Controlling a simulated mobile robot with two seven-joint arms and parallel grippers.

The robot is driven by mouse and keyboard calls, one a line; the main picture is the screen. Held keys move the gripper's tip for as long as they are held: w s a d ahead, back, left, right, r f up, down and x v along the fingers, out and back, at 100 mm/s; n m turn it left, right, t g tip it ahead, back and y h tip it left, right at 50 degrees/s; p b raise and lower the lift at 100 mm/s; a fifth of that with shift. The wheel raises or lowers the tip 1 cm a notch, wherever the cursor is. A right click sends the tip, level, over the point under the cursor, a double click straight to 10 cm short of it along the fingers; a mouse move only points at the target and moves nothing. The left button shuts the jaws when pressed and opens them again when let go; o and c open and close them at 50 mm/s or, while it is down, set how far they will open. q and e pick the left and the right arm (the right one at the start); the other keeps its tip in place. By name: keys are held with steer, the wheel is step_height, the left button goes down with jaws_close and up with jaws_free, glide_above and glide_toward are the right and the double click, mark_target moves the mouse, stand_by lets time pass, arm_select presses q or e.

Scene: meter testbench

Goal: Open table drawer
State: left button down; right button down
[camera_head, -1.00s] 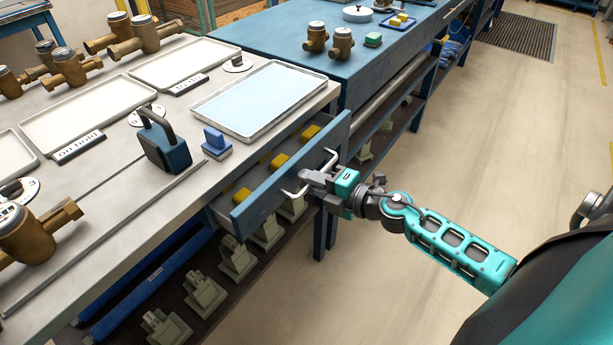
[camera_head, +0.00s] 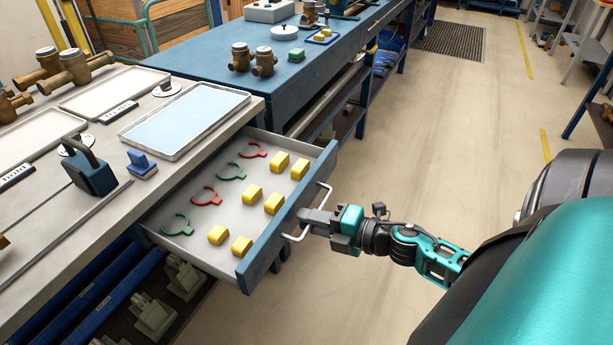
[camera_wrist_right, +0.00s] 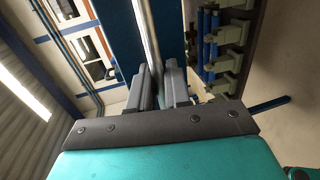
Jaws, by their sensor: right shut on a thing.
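The table drawer (camera_head: 289,224) has a blue front and a grey inside and stands well out from the table (camera_head: 52,241) in the head view. Yellow blocks (camera_head: 274,203) and red and green ring-shaped clips (camera_head: 206,195) lie in it. A silver bar handle (camera_head: 324,196) runs along its front. My right gripper (camera_head: 306,220) is shut on the handle; its grey fingers (camera_wrist_right: 160,84) close around the bar (camera_wrist_right: 146,35) in the right wrist view. My left gripper is not in view.
A blue bench (camera_head: 215,72) adjoins the table behind. Open floor (camera_head: 430,130) lies to the right of the drawer.

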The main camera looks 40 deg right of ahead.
stand_by(0.3)
steer(key=c, duration=1.3)
jaws_free()
steer(key=shift+o, duration=0.2)
steer(key=shift+s, duration=0.1)
steer(key=v, duration=1.3)
steer(key=shift+d+f, duration=0.1)
